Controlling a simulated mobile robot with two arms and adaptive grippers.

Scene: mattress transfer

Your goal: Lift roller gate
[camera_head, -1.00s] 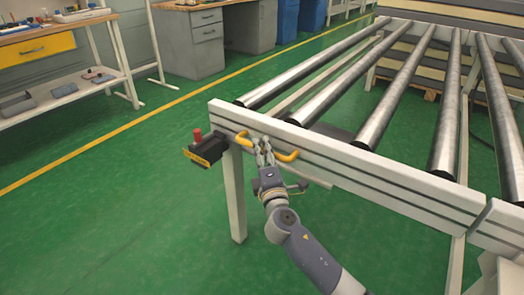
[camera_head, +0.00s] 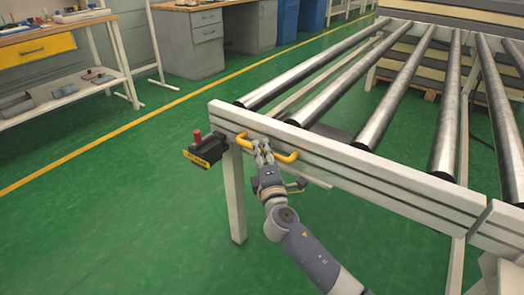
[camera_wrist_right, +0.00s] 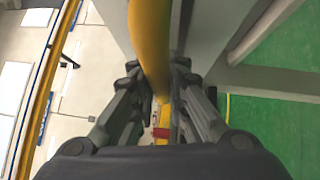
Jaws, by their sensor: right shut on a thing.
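The roller gate is a white beam frame (camera_head: 400,188) with grey metal rollers behind it. A yellow handle (camera_head: 286,157) is fixed to the front face of its near beam, close to the left corner. My right gripper (camera_head: 262,145) is shut on the middle of this handle, its arm reaching up from the bottom. In the right wrist view, the yellow handle bar (camera_wrist_right: 150,35) runs between the two dark fingers of the right gripper (camera_wrist_right: 159,78). The fingers partly hide the bar. My left gripper is in neither view.
A black box with a red button (camera_head: 207,150) juts out left of the gate's corner. A white leg (camera_head: 236,195) stands below that corner. A workbench (camera_head: 60,45) is at the upper left. The green floor is clear between them.

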